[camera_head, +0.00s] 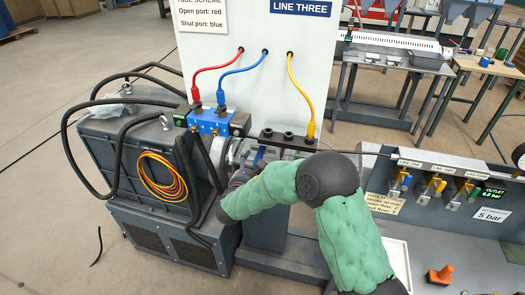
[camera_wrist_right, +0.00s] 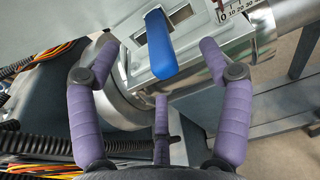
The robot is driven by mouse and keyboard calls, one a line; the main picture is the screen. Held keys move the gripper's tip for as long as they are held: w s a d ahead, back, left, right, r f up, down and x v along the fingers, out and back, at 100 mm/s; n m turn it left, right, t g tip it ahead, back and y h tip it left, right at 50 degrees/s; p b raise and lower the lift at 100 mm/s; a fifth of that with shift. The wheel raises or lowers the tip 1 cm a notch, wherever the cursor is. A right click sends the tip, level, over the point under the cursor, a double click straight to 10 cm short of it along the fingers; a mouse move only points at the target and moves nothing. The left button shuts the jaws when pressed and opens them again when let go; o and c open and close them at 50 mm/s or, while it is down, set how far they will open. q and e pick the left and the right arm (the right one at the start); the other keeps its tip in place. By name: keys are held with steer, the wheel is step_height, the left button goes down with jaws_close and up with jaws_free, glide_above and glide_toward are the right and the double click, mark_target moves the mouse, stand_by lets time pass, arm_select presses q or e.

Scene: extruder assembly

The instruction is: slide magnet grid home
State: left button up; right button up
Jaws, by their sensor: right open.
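My right gripper (camera_head: 238,180) reaches to the machine in the middle of the head view, below the white panel. In the right wrist view its purple fingers (camera_wrist_right: 158,50) are spread wide and hold nothing. A blue handle (camera_wrist_right: 161,46), apparently the magnet grid's, stands between the open fingers without visible contact. The handle sits at a grey metal housing (camera_wrist_right: 205,48) with a rectangular opening beside it. The handle also shows small in the head view (camera_head: 259,156). The grid body is hidden, so I cannot tell how deep it sits. My left gripper is out of view.
A white scale (camera_wrist_right: 235,10) marked from 0 lies beside the housing. A white panel (camera_head: 262,95) with red, blue and yellow hoses rises behind. A grey cabinet (camera_head: 105,150) with black hoses and a coiled orange cable stands left. Valves (camera_head: 437,187) line the bench at right.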

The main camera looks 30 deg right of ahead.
steer(key=p+v, duration=0.2)
steer(key=v, duration=0.6)
stand_by(0.6)
steer(key=shift+s+a, duration=0.1)
